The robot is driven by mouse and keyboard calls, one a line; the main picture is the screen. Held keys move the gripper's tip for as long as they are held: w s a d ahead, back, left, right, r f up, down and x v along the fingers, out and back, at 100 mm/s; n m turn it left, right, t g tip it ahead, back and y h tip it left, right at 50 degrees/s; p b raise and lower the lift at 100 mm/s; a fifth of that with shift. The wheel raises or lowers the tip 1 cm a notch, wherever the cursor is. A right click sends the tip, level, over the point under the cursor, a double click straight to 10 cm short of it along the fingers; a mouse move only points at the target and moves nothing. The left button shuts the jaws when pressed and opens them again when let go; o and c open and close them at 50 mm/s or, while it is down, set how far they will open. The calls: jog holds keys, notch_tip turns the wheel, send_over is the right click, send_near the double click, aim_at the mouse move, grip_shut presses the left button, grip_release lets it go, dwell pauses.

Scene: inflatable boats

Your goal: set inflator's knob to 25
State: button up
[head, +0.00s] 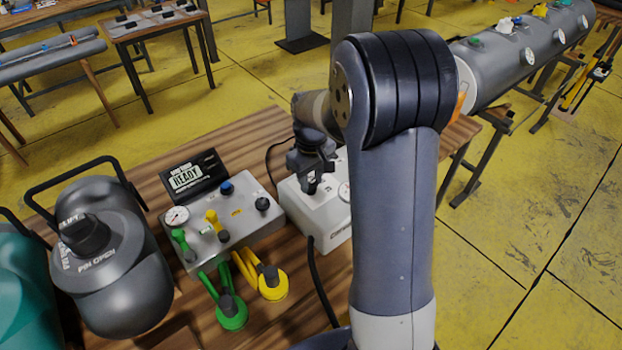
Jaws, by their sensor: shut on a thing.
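The inflator (325,221) is a white box on the wooden table, partly hidden behind my arm. A dial on it shows at the arm's edge, but I cannot read its value. My gripper (311,180) points down over the top of the inflator. It is shut on the small black knob (312,188) there, which is mostly hidden by the fingers. The knob's setting cannot be read from this view.
A grey control box (240,238) with a gauge and a READY display (187,176) stands left of the inflator. Green (231,310) and yellow (273,284) hose fittings lie in front. A grey canister (115,275) stands at left. A black hose (322,285) runs down from the inflator.

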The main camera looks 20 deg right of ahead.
aim_at(311, 183)
jog(key=m, duration=0.6)
jog(key=shift+m, duration=0.4)
dwell(0.3)
jog(key=o, duration=1)
jog(key=shift+s, duration=0.1)
notch_tip(311, 183, up, 11)
jog(key=shift+f+b, duration=0.1)
jog(key=shift+b, duration=0.35)
notch_tip(311, 183, down, 11)
jog(key=shift+r, duration=0.2)
jog(key=shift+f+n, duration=0.1)
jog(key=shift+n, duration=0.2)
